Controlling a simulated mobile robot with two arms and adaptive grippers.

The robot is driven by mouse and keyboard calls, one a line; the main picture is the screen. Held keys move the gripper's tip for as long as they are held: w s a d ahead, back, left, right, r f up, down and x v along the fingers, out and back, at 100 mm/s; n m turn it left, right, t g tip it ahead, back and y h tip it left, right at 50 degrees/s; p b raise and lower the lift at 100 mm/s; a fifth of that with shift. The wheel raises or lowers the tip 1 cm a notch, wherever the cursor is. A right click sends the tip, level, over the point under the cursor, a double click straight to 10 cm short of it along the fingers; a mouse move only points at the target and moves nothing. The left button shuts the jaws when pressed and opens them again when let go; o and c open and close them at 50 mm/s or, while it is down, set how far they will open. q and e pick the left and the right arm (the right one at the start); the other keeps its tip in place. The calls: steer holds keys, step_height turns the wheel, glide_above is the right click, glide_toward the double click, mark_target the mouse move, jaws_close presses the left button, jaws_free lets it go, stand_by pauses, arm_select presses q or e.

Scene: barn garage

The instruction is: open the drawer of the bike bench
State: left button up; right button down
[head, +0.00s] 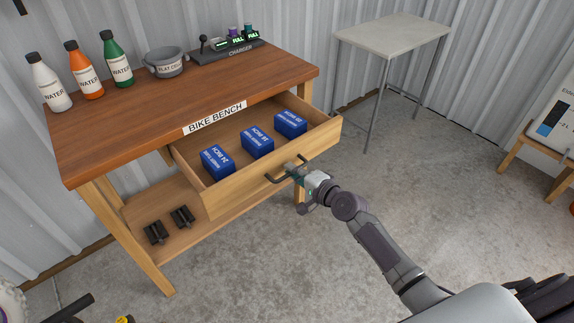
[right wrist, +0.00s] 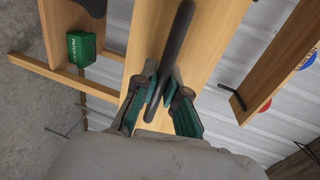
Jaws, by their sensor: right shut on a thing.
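The bike bench (head: 215,85) has a brown wooden top and a "BIKE BENCH" label on its front edge. Its drawer (head: 235,198) stands well out from the bench, showing three blue boxes (head: 257,142) inside. My right gripper (head: 298,172) is shut on the dark bar handle (head: 274,180) at the drawer front. In the right wrist view, the handle (right wrist: 179,35) runs between the green-padded fingers (right wrist: 165,95), which hide part of it. My left gripper is not in view.
Bottles (head: 118,62), a grey pot (head: 168,64) and a charger (head: 236,46) stand on the bench top. Black pedals (head: 156,233) lie on the lower shelf. A small table (head: 395,30) stands behind right. The concrete floor in front of the drawer is clear.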

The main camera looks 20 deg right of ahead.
steer(key=shift+v, duration=0.75)
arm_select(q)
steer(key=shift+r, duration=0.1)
arm_select(e)
steer(key=c, duration=1.2)
jaws_free()
steer(key=shift+f, duration=0.2)
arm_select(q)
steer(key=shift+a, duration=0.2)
arm_select(e)
steer(key=shift+s, duration=0.1)
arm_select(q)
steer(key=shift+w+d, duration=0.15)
arm_select(e)
steer(key=v, duration=1.2)
